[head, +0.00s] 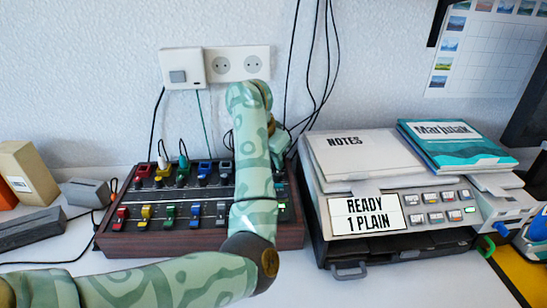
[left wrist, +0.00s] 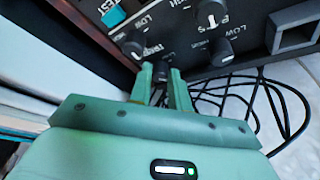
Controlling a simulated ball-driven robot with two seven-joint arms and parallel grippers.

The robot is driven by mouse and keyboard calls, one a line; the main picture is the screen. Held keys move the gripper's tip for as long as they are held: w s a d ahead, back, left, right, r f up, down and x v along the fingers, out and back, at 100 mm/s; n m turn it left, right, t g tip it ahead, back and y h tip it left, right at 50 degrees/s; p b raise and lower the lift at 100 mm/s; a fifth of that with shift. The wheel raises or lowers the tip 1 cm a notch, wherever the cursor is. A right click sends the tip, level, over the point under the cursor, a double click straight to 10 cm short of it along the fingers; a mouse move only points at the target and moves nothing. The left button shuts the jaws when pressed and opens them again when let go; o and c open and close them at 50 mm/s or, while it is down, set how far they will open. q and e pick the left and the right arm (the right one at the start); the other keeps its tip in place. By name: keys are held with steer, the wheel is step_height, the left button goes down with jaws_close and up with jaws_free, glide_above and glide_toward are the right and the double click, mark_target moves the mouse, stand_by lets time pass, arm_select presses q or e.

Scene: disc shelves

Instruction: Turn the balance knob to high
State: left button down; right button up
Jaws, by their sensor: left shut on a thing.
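The mixer (head: 207,240), a dark panel with wooden sides and coloured sliders and knobs, sits on the table at left of centre in the head view. My left arm crosses its right part and hides the controls there. In the left wrist view my left gripper (left wrist: 161,78) is shut on a small dark knob (left wrist: 161,71) on the panel, mostly hidden between the fingers. A partly legible label sits beside it. Other black knobs with white marks stand near: one knob (left wrist: 132,49) to the left and another (left wrist: 221,50) to the right. My right gripper is not in view.
A printer-like machine (head: 378,262) reading "READY 1 PLAIN" stands close to the mixer's right, with notes (head: 365,160) and a teal book (head: 455,146) on top. Black cables (left wrist: 255,95) lie near the panel. Wall sockets (head: 238,64) are behind. Small boxes (head: 27,172) stand far left.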

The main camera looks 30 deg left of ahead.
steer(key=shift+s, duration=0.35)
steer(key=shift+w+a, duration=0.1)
arm_select(q)
steer(key=c, duration=1.6)
jaws_free()
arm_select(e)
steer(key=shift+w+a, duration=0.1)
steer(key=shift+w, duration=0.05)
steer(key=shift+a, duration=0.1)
